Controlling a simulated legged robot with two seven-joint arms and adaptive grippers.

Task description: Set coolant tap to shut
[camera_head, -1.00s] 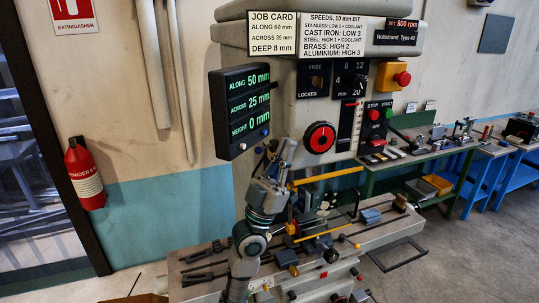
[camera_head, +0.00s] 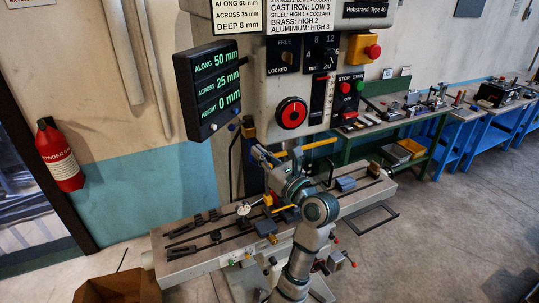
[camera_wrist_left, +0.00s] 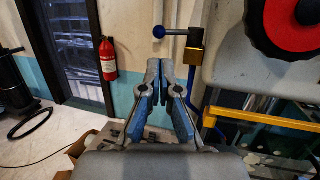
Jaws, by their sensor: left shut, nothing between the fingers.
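The coolant tap looks to be the brass block (camera_wrist_left: 194,44) on a pipe, with a lever ending in a blue ball (camera_wrist_left: 159,32). In the left wrist view the lever lies level and points left from the block, with the pipe running down below it. In the head view the blue ball (camera_head: 233,127) shows small beside the column, below the display. My left gripper (camera_head: 258,151) is shut and empty, below and near the tap. In the wrist view its blue-grey fingers (camera_wrist_left: 160,64) are together, just below the ball and apart from it. My right gripper is out of view.
A yellow bar (camera_wrist_left: 260,118) crosses to the right of my fingers. The red dial (camera_head: 291,113) and the dark display (camera_head: 208,88) are above. The machine table (camera_head: 205,262) with clamps lies below. Open wall is to the left, with a fire extinguisher (camera_head: 60,155).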

